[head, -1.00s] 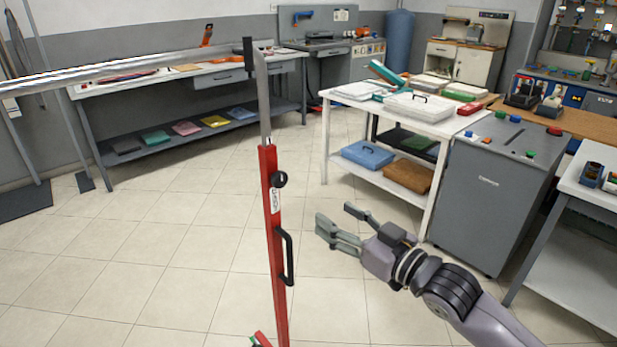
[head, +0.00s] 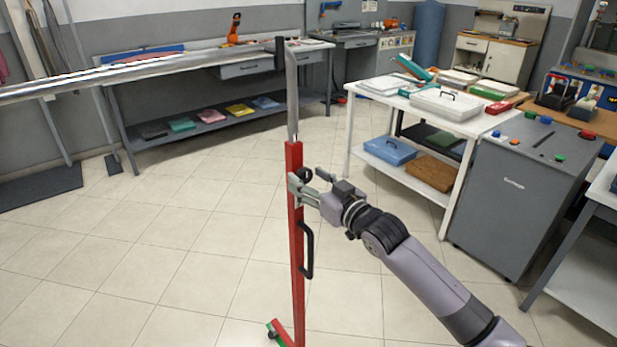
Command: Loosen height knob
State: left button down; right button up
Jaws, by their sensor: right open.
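The garment rack's red upright post (head: 298,260) stands in the middle of the head view, with a metal inner tube (head: 292,105) rising from its top. The black height knob (head: 305,174) sits on the right side of the post near its top and is partly hidden by my gripper. My right gripper (head: 307,182) is open at the knob, with one finger in front of the post and the other behind to the right. I cannot tell whether the fingers touch the knob. My left gripper is not in view.
A black handle (head: 308,250) is on the post below my gripper. A metal rail (head: 120,72) runs left from the tube's top. A white table (head: 425,108) with folded cloths and a grey cabinet (head: 510,200) stand to the right. The tiled floor around the post is clear.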

jog(key=shift+w+a, duration=0.2)
jog(key=shift+a, duration=0.05)
jog(key=c, duration=1.2)
